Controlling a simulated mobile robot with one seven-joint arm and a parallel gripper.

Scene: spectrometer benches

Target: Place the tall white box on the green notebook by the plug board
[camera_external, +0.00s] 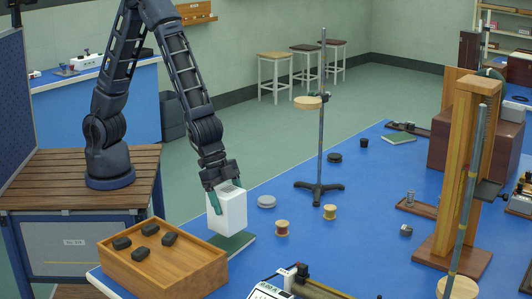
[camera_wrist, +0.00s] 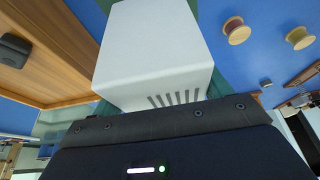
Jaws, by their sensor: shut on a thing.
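The tall white box (camera_external: 228,209) is upright in my gripper (camera_external: 224,197), which is shut on it from above. The box fills the upper middle of the wrist view (camera_wrist: 152,48), with dark slots on one face. A green notebook (camera_external: 234,245) lies at the near left of the blue bench, directly under or just in front of the box. I cannot tell whether the box touches it. I cannot make out whether that is the plug board.
A wooden tray (camera_external: 165,280) with several black blocks stands close to the left of the near notebook. Two spools (camera_external: 282,228) (camera_external: 330,212), a grey disc (camera_external: 266,202) and a ring stand (camera_external: 320,187) are to the right. A tall wooden frame (camera_external: 470,170) stands farther right.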

